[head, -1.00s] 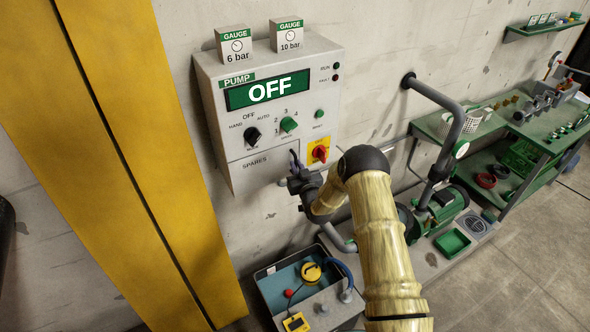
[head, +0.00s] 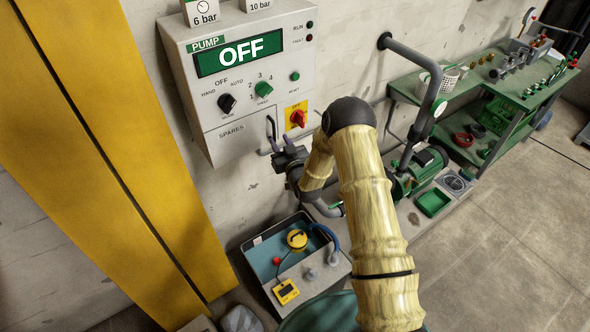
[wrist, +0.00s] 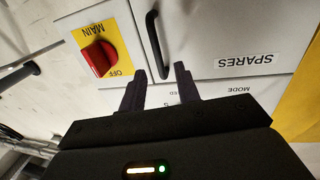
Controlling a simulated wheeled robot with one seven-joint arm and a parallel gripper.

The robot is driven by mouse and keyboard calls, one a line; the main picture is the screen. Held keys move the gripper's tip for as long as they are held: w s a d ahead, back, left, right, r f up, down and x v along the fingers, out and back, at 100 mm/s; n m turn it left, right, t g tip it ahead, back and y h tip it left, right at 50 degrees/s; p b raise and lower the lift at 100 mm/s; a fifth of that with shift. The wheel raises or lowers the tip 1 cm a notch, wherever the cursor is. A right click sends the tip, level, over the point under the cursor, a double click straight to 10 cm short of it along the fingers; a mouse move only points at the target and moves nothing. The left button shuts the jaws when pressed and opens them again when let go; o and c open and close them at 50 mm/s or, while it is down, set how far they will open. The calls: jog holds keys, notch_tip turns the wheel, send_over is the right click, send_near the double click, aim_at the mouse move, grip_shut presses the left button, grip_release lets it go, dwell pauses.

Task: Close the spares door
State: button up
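The spares door (head: 240,145) is the grey lower panel of the pump cabinet (head: 187,75). In the head view it looks flush or nearly flush with the cabinet front. Its dark bar handle (head: 271,128) is at its right side. In the wrist view the door (wrist: 225,35) carries the SPARES label upside down, and the handle (wrist: 154,42) shows beside its edge. My gripper (wrist: 160,82) is open, its two dark fingers either side of the handle's near end. I cannot tell if they touch it. In the head view my gripper (head: 276,147) is just below the handle.
The red and yellow main switch (head: 297,118) is close to the right of the handle. A grey pipe (head: 420,70) stands further right. An open toolbox (head: 260,262) is on the floor below. A yellow column (head: 95,130) stands to the left.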

jog(key=b+v, duration=0.3)
jog(key=v, duration=0.9)
jog(key=shift+b, duration=0.4)
jog(key=s+d+r+m+g+h, duration=0.1)
jog(key=s+d+r+g+h, duration=0.1)
jog(key=s, duration=0.6)
jog(key=s+d+r+m+g+h, duration=0.1)
jog(key=s+d+r+g+h, duration=0.1)
jog(key=s+d+r+g, duration=0.2)
jog(key=s+d+r+m+g+h, duration=0.1)
jog(key=s+d+r+g, duration=0.2)
jog(key=s+g, duration=0.5)
jog(key=s, duration=0.4)
jog(key=shift+d+m+h, duration=0.4)
